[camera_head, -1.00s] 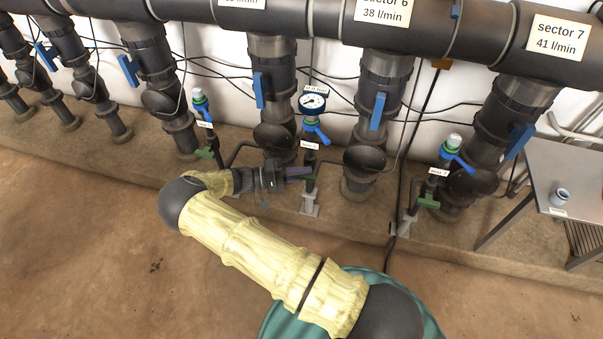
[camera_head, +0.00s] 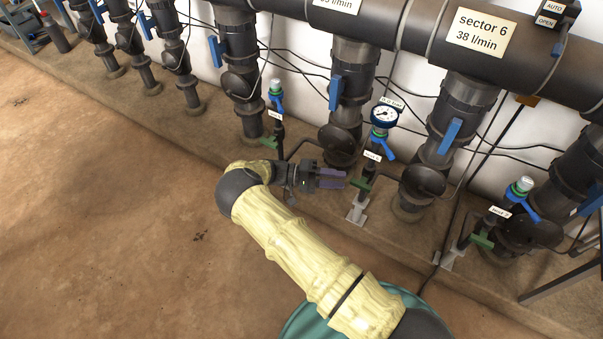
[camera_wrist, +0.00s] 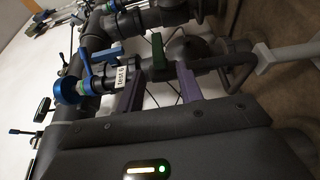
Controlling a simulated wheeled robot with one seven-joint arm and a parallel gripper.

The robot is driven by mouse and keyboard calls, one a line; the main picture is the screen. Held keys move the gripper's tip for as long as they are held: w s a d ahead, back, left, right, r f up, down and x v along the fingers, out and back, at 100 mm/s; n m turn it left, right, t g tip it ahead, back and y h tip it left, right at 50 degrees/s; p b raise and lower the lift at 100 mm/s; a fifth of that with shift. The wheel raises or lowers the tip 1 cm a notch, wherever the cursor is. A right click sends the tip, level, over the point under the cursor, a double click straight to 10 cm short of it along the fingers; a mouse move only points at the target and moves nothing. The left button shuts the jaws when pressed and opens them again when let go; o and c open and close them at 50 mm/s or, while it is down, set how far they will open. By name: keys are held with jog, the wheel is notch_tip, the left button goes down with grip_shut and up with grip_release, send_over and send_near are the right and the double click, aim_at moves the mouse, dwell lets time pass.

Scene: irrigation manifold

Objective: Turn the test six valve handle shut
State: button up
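The test six valve stands on a thin riser below a round pressure gauge (camera_head: 385,115). It has a blue lever (camera_head: 382,146), a white tag (camera_head: 372,155) and a green handle (camera_head: 360,184) low down. In the wrist view the tag reads "test 6" (camera_wrist: 122,77); the green handle (camera_wrist: 158,57) shows upright in the picture, and the blue lever (camera_wrist: 84,66) lies to its left. My gripper (camera_head: 334,178) is just left of the green handle in the head view. In the wrist view its purple fingers (camera_wrist: 160,90) are apart and empty, with the green handle beyond the gap.
Thick dark pipes with blue levers stand close behind, including the sector 6 pipe (camera_head: 461,115). Similar test valves stand at left (camera_head: 275,105) and right (camera_head: 510,205). A grey bracket (camera_head: 357,211) supports the riser. The brown floor (camera_head: 120,200) at left is open.

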jog(key=w+a, duration=0.1)
jog(key=a, duration=0.9)
jog(key=shift+w+a, duration=0.2)
jog(key=shift+a, duration=0.15)
